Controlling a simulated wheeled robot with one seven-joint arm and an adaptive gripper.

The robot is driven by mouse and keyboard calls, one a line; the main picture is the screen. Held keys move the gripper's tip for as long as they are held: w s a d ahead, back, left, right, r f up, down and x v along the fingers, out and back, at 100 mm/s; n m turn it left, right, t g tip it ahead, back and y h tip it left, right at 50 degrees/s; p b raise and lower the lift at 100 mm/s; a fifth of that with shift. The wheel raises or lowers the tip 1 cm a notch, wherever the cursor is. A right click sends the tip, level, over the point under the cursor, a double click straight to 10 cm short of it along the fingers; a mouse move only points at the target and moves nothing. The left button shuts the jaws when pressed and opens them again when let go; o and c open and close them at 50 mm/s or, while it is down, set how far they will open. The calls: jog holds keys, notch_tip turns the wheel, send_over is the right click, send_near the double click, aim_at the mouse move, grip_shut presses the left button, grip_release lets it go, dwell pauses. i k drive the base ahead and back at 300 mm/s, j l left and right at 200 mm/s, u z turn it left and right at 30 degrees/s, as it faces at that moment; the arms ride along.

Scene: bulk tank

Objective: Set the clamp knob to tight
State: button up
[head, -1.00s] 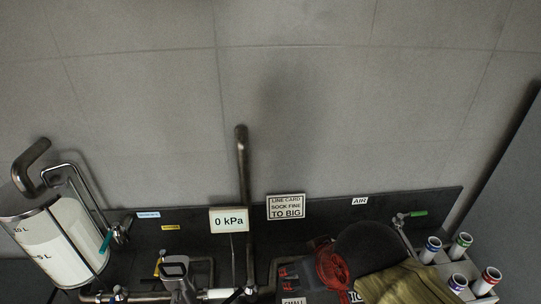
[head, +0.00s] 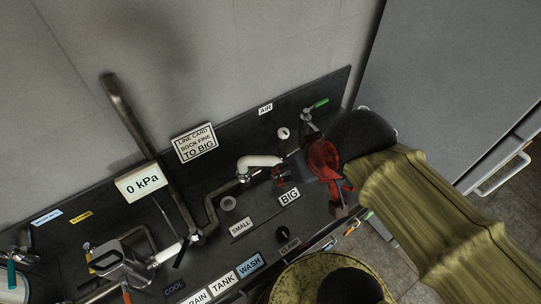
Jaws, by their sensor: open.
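The small black clamp knob (head: 281,234) sits on the dark panel near its front edge, just above the CLAMP label (head: 290,245). It is too small to tell its setting. My gripper (head: 309,188) is over the right part of the panel, red and black, with its fingers spread. It is apart from the knob, up and to the right of it in the picture. My arm comes in from the right in an olive sleeve.
The BIG label (head: 289,197), SMALL label (head: 241,227) and a white-topped pipe (head: 259,162) are left of my gripper. A green-handled air valve (head: 307,115) stands behind it. A gauge reading 0 kPa (head: 142,182) is at left. A grey cabinet (head: 450,80) stands at right.

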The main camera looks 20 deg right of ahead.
aim_at(282, 232)
jog(key=k+j+u, duration=0.15)
jog(key=j, duration=0.2)
jog(key=k+j+u, duration=0.15)
jog(key=j, duration=0.15)
jog(key=j+u, duration=0.1)
jog(key=j, duration=0.25)
jog(key=z, duration=1.15)
